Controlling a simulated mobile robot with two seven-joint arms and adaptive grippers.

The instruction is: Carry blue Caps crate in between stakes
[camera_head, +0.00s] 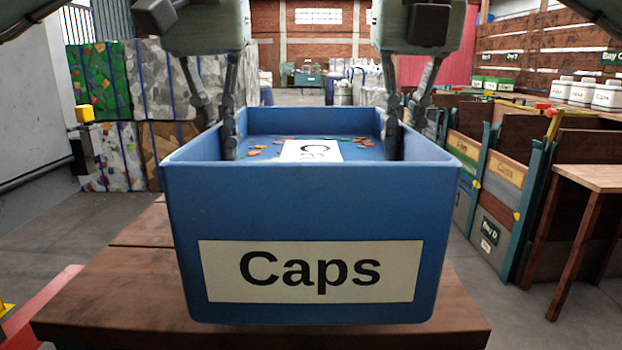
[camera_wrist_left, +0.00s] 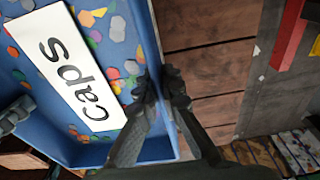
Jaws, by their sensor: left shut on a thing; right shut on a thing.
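The blue Caps crate (camera_head: 300,210) fills the middle of the head view, level, its white "Caps" label facing me. Colourful caps and a loose-looking white card lie inside. My left gripper (camera_head: 214,138) is shut on its left wall, one finger inside and one outside. My right gripper (camera_head: 404,138) is shut on its right wall the same way. In the left wrist view, the left gripper (camera_wrist_left: 160,100) pinches the rim of the crate (camera_wrist_left: 152,40). Teal posts (camera_head: 534,200) with yellow fittings stand at the right; I cannot tell whether these are the stakes.
A brown wooden table (camera_head: 110,290) lies under the crate; whether they touch is unclear. Wooden bays (camera_head: 495,175) and a small wooden table (camera_head: 595,178) stand right. Bales (camera_head: 105,95) stand back left. A red beam (camera_head: 40,300) is at lower left. Grey floor lies on both sides.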

